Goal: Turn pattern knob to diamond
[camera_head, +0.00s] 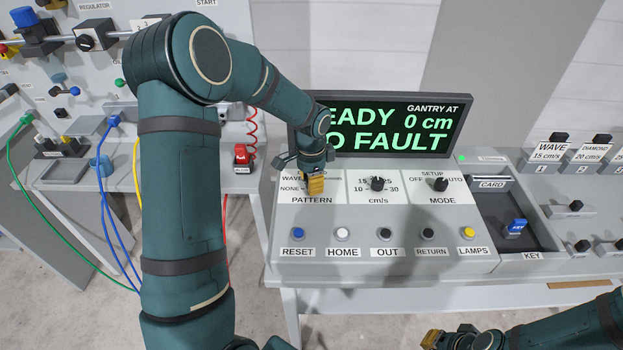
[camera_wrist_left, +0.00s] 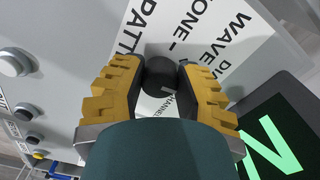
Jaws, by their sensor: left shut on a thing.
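The pattern knob (camera_wrist_left: 161,77) is a small dark round knob on the white label plate marked PATTERN, NONE, WAVE. My left gripper (camera_head: 315,186) is over that plate in the head view and hides the knob and part of its label there. In the left wrist view, the yellow fingers of my left gripper (camera_wrist_left: 160,85) stand on both sides of the knob, shut on it. The diamond marking and the knob's pointer are not clear to see. My right gripper (camera_head: 452,338) is at the bottom right, away from the panel; its jaw opening is not clear.
The cm/s knob (camera_head: 377,184) and mode knob (camera_head: 440,184) sit right of the pattern plate. A button row with the reset button (camera_head: 298,233) lies in front. The display (camera_head: 400,125) behind reads NO FAULT. A blue key (camera_head: 516,228) stands to the right.

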